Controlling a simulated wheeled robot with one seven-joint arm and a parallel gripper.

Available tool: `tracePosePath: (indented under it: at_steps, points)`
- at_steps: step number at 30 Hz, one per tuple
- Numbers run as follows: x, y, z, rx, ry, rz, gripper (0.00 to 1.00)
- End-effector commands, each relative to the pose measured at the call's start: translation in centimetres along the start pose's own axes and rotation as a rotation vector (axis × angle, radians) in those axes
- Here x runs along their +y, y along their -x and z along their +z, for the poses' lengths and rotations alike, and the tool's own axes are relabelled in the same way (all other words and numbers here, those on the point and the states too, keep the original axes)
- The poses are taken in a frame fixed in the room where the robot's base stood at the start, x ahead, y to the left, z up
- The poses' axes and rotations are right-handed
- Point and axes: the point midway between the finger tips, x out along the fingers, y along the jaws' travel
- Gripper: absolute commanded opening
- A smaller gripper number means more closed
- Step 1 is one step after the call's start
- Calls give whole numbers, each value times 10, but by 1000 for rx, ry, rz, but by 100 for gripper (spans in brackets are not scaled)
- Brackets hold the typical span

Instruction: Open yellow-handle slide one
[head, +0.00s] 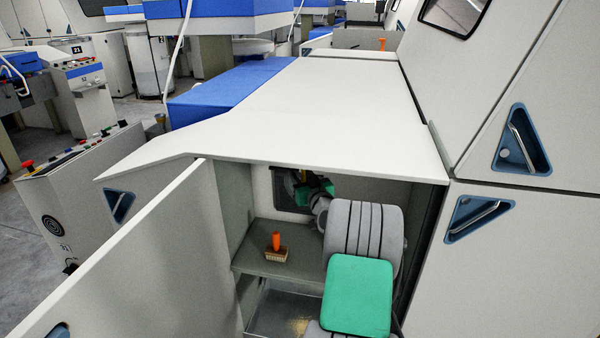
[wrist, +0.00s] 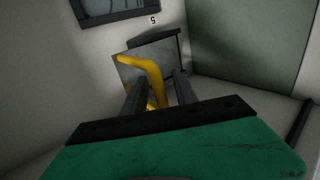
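The yellow handle (wrist: 150,72) is a bent bar on a grey metal slide plate (wrist: 128,72), in the wrist view. A dark frame edge (wrist: 155,40) runs along the plate's top and right. My gripper (wrist: 160,85) reaches to the handle with its two dark fingers apart, one on each side of the bar. A gap shows between the bar and the right finger; contact on the left is unclear. In the head view my gripper (head: 298,180) is small and deep inside the open cabinet, where my arm hides most of the slide. How far the slide is open cannot be told.
The cabinet door (head: 140,260) stands open at the left. The white cover (head: 320,110) lies above the opening. An orange-handled brush (head: 276,250) stands on the inner shelf (head: 300,266), left of my arm. In the wrist view, a dark-framed window (wrist: 110,8) sits above the slide.

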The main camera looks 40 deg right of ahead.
Motion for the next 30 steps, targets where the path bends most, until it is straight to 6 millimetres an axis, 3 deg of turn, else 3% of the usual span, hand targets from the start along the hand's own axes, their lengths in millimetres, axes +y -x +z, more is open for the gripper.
tracePosePath:
  at_steps: [9, 21, 30]
  points:
    - [-1, -7, 0, 0, -1, -1, 34]
    - [-1, -7, 0, 0, -1, -1, 2]
    - [-1, -7, 0, 0, -1, -1, 0]
